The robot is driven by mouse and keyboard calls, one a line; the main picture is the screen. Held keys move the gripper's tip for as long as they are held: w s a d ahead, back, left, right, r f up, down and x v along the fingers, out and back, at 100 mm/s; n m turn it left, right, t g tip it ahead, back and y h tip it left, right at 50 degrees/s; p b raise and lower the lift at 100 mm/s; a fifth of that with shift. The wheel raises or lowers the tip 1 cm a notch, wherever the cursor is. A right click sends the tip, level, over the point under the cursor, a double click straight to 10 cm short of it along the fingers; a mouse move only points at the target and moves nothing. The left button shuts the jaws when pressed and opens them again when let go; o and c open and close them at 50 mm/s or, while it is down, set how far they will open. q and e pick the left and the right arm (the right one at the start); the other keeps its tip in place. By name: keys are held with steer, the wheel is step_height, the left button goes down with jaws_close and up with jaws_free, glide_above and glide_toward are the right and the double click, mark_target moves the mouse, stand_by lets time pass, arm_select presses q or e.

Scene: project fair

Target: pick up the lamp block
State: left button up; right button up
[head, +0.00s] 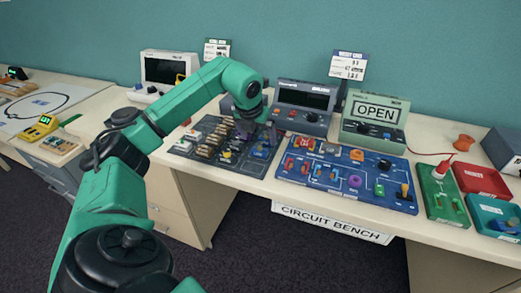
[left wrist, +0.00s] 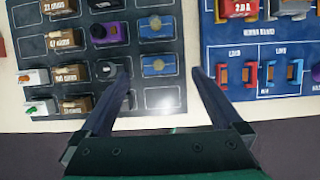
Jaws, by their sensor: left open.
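Two blue blocks with round tan tops, which look like lamp blocks, sit in the right column of the dark parts tray (left wrist: 165,98). The nearer blue block (left wrist: 158,65) lies between my left fingertips in the left wrist view; the farther blue block (left wrist: 156,27) is just beyond it. I cannot read a label on either. My left gripper (left wrist: 161,75) is open and empty, pointing down above the tray. In the head view, my left gripper (head: 258,133) is over the right side of the tray and partly hides the blocks. My right gripper is not in view.
A blue circuit board (head: 330,182) with several parts lies right of the tray. Grey (head: 302,105) and green (head: 372,122) instruments stand behind. Green (head: 437,185), red (head: 482,180) and teal (head: 485,222) trays are at the right. An empty slot lies nearest the tray's front edge.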

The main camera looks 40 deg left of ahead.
mark_target(259, 143)
arm_select(q)
steer(key=p+x, duration=0.2)
steer(key=x, duration=0.4)
steer(key=shift+a+f, duration=0.1)
steer(key=shift+f, duration=0.15)
steer(key=shift+w+f, duration=0.15)
steer(key=shift+f, duration=0.05)
steer(key=c, duration=1.4)
